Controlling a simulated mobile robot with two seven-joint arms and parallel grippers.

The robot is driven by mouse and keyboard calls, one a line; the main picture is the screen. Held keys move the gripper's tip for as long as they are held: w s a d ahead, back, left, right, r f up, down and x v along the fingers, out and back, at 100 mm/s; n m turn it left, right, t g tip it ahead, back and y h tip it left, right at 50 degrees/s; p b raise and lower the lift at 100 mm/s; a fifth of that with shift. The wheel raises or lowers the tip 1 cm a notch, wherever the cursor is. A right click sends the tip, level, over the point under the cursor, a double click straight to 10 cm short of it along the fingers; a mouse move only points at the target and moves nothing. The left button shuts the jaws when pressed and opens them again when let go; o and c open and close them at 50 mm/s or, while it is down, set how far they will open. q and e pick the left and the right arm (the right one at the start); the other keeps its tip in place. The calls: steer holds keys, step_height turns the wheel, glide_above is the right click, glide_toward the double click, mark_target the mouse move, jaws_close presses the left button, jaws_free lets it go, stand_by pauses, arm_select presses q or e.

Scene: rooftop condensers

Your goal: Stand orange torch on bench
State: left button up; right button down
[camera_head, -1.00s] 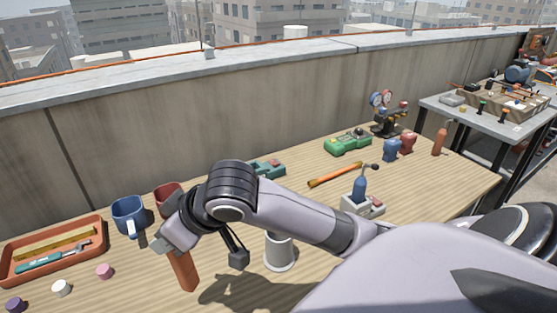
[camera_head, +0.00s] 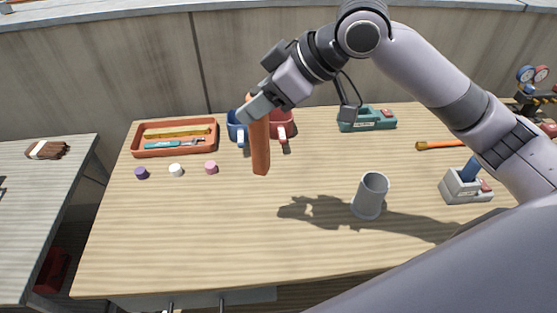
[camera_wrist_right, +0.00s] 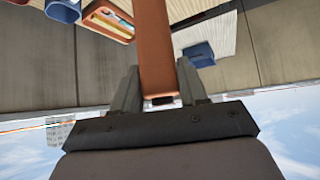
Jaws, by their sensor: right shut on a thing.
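The orange torch (camera_head: 260,150) is a plain orange-brown cylinder, hanging nearly upright with its lower end over the bench (camera_head: 190,235). My right gripper (camera_head: 259,108) is shut on its upper part. In the right wrist view the torch (camera_wrist_right: 157,45) stands out between the two dark fingers (camera_wrist_right: 158,82). A shadow lies on the bench to the right, apart from the torch's lower end, so the torch seems to be held above the wood. My left gripper is not in view.
Behind the torch stand a blue mug (camera_head: 236,128) and a red mug (camera_head: 281,126). An orange tray (camera_head: 150,153) with tools and several small caps (camera_head: 176,170) lie left. A grey cup (camera_head: 370,195) stands right. The bench's front left is clear.

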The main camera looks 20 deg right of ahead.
step_height(320, 180, down, 18)
steer(key=shift+r, duration=0.15)
stand_by(0.4)
steer(key=c, duration=0.6)
jaws_free()
steer(key=shift+f, duration=0.2)
steer(key=v, duration=1.2)
steer(key=shift+b, duration=0.3)
steer(key=shift+s+r, duration=0.1)
steer(key=shift+s, duration=0.05)
